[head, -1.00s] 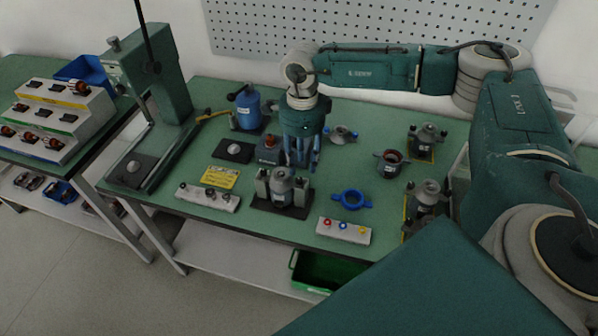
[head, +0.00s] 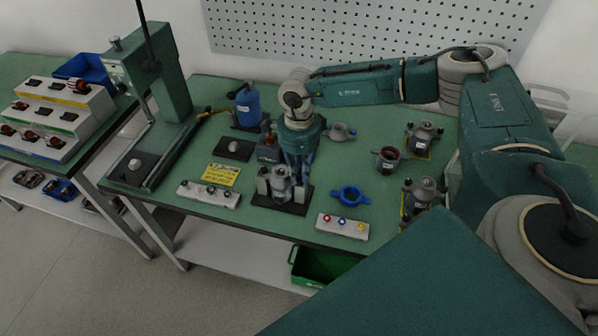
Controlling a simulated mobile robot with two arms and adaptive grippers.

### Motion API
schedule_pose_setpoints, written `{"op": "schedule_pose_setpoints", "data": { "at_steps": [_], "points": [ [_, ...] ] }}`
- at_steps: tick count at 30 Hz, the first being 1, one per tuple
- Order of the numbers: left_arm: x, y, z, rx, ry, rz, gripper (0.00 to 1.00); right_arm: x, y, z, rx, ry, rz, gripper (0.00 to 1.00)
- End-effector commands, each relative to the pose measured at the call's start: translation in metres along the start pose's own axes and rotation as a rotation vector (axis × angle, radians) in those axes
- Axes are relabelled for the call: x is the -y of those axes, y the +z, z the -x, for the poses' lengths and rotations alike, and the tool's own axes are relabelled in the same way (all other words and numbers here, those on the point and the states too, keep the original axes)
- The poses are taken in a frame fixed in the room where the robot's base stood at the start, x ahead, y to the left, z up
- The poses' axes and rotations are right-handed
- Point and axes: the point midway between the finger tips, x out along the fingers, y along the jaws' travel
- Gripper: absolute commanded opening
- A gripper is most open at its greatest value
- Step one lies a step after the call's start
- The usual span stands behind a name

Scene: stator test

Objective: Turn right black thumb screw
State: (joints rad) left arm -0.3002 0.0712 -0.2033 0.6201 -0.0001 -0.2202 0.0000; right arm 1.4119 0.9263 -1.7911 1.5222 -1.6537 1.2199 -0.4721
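A fixture with a black base plate (head: 272,203) stands near the front edge of the green table. A grey metal stator part (head: 281,186) sits in its middle, between upright grey posts. The right black thumb screw cannot be made out clearly; the right side of the fixture is partly covered by my gripper. My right gripper (head: 299,176) points down just behind and over the right side of the fixture. Its fingers look close together, but their gap and any contact cannot be told. My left gripper is not in view.
A white strip with black knobs (head: 208,194) lies left of the fixture. A dark block (head: 268,149) stands close behind. A green press (head: 160,90) stands at left.

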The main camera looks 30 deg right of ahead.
Motion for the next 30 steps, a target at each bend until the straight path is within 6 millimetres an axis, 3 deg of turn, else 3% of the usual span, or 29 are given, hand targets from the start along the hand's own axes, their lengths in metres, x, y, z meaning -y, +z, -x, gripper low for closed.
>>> {"op": "schedule_pose_setpoints", "data": {
  "at_steps": [9, 18, 19, 21, 30],
  "points": [
    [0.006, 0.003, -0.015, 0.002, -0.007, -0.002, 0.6, 0.0, -0.001, -0.002, 0.0, -0.001, -0.156, 0.0],
    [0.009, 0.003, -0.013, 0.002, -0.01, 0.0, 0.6, 0.001, -0.001, 0.0, -0.001, -0.001, -0.17, 0.0],
    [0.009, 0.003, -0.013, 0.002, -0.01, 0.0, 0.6, 0.001, -0.001, 0.0, -0.001, -0.001, -0.17, 0.2],
    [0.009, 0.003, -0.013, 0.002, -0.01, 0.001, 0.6, 0.001, -0.001, 0.0, -0.001, -0.001, -0.17, 0.34],
    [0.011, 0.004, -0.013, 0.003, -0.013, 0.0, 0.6, 0.001, 0.0, 0.001, 0.0, -0.001, -0.169, 0.34]
  ]
}}
